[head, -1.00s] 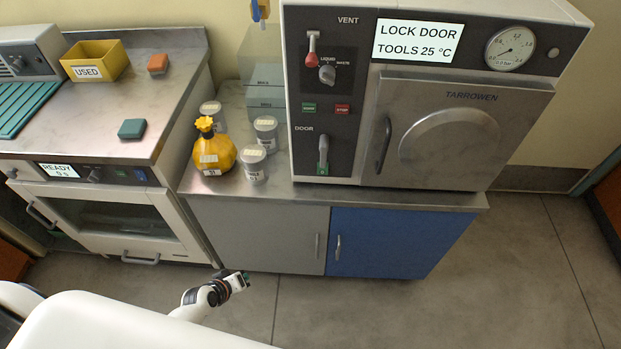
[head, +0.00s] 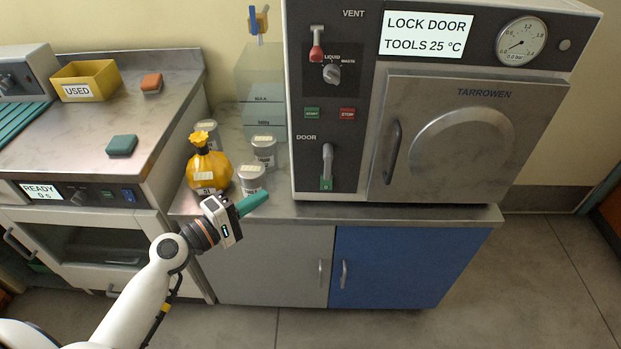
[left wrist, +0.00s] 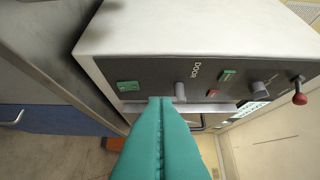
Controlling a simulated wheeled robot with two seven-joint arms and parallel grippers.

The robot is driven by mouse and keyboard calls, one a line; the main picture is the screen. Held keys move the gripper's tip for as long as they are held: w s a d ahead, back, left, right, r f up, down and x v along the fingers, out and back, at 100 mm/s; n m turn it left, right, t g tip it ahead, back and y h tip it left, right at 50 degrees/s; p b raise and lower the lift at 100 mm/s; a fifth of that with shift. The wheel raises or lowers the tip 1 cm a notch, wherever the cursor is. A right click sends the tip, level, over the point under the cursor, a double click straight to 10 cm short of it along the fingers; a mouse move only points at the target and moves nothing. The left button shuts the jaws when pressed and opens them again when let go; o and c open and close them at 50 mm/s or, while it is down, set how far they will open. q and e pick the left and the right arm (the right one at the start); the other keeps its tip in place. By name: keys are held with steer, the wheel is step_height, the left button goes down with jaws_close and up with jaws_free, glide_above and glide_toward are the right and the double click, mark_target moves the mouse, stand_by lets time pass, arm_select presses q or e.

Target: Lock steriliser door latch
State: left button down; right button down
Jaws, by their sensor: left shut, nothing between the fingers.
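The steriliser (head: 445,130) stands on the counter with its door (head: 460,130) flush in its frame. The door latch (head: 327,160) is a grey lever under the DOOR label, hanging down beside a small green mark. The screen (head: 426,35) reads "LOCK DOOR TOOLS 25 °C". My left gripper (head: 252,203) has teal fingers, shut and empty, in front of the counter edge, left of and below the latch. In the left wrist view its fingers (left wrist: 160,105) point at the control panel (left wrist: 220,82), with the latch (left wrist: 180,92) just beyond the tips. My right gripper is out of view.
A yellow tied bag (head: 207,170) and several lidded jars (head: 251,178) stand on the counter left of the steriliser, close behind my left gripper.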

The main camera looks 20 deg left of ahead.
mark_target(328, 162)
arm_select(q)
steer(key=s+d+p+x, duration=0.1)
steer(key=p+x, duration=0.3)
steer(key=x, duration=0.9)
steer(key=shift+s+d, duration=0.25)
steer(key=shift+d, duration=0.45)
steer(key=shift+f, duration=0.15)
